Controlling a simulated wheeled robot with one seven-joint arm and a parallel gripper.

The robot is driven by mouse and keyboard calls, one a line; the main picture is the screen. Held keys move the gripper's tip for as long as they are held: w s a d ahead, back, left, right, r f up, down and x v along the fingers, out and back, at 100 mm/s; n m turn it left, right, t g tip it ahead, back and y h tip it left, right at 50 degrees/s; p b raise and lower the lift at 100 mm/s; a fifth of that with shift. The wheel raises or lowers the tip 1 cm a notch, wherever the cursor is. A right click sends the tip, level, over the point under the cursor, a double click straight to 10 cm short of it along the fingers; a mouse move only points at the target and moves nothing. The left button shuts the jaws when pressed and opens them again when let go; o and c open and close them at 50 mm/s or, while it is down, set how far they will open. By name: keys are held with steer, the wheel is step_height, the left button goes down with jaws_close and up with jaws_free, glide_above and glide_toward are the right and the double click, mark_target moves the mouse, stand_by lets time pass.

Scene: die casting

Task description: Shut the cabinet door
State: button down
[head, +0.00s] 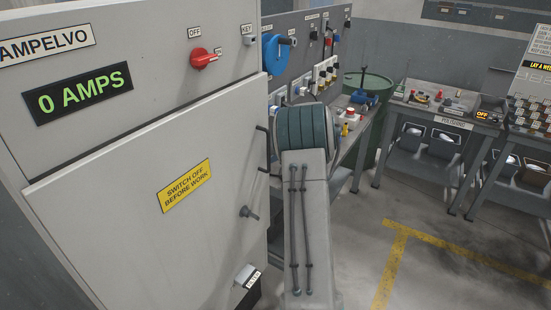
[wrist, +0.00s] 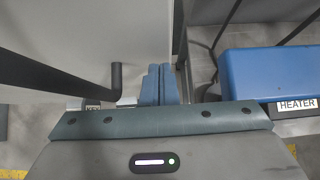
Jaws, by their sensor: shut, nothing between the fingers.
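The cabinet door (head: 150,235) is the large light grey lower panel at the left of the head view, with a yellow "SWITCH OFF BEFORE WORK" label (head: 185,185). A dark knob or latch (head: 248,212) sticks out near its right edge. The door's upper edge looks slightly proud of the grey cabinet (head: 150,100); I cannot tell how far it stands open. In the wrist view my gripper (wrist: 160,68) is shut and empty, its blue fingers together just right of a black handle (wrist: 116,78), with a small gap. My arm hides the gripper in the head view.
A blue box (wrist: 268,75) by a HEATER label lies close right of my fingers in the wrist view. Workbenches with tools (head: 445,110) and a green barrel (head: 372,95) stand behind. Open floor (head: 400,230) with yellow lines lies right of my arm.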

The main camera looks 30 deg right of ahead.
steer(key=f+b+v, duration=0.1)
steer(key=v, duration=0.5)
steer(key=s+d+f+b+v, duration=0.1)
steer(key=v, duration=0.5)
steer(key=shift+s+d+r+b, duration=0.15)
steer(key=shift+s+r+b, duration=0.15)
steer(key=shift+s, duration=0.2)
